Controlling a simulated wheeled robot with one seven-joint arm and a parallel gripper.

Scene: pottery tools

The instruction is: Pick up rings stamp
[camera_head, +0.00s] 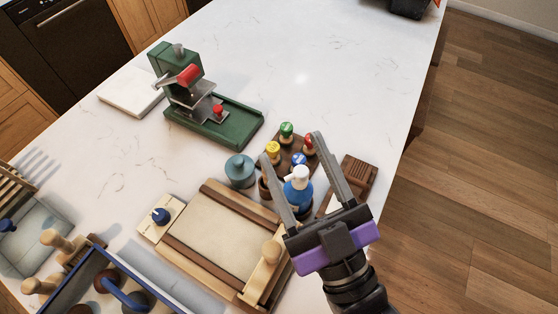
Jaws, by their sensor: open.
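Several small stamps with coloured tops stand in a wooden holder: a green one (286,131), a yellow one (272,150), a red one (309,144) and a blue one (299,159). I cannot tell from here which is the rings stamp, as the marks on their tops are too small to read. My gripper (291,147) is open and empty, its two fingers spread over the holder area. The fingers, and a blue bottle with a white top (298,190) between them, hide parts of the holder. I cannot tell whether a finger touches any stamp.
A teal lidded jar (240,170) stands left of the stamps. A wooden board with a roller (215,235) lies in front. A green press (205,105) is behind left. A brown wooden block (359,172) sits near the right edge.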

